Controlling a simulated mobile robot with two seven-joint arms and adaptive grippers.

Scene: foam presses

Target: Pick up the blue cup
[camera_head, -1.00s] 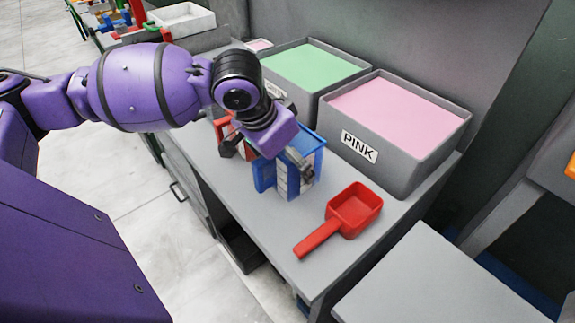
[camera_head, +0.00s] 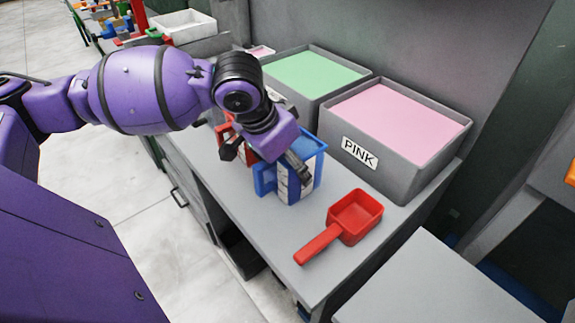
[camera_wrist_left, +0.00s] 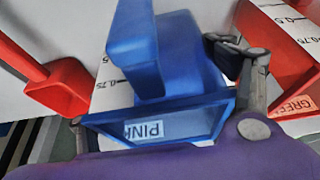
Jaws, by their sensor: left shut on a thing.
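The blue cup (camera_head: 318,165) stands upright on the grey workbench, with its handle toward the front left. My left gripper (camera_head: 270,165) reaches down over it from the left, one finger on each side. In the left wrist view the blue cup (camera_wrist_left: 190,60) sits between the fingers (camera_wrist_left: 165,112), with its blue handle pointing up in the picture and a PINK label showing inside its rim. The gripper is shut on the cup. The cup's underside is hidden in the wrist view. My right gripper is not in view.
A red scoop (camera_head: 356,216) lies to the right of the cup. A red cup (camera_head: 226,131) is close by on the left, partly hidden by my gripper. Behind stand grey bins of pink (camera_head: 395,118) and green (camera_head: 315,75) material.

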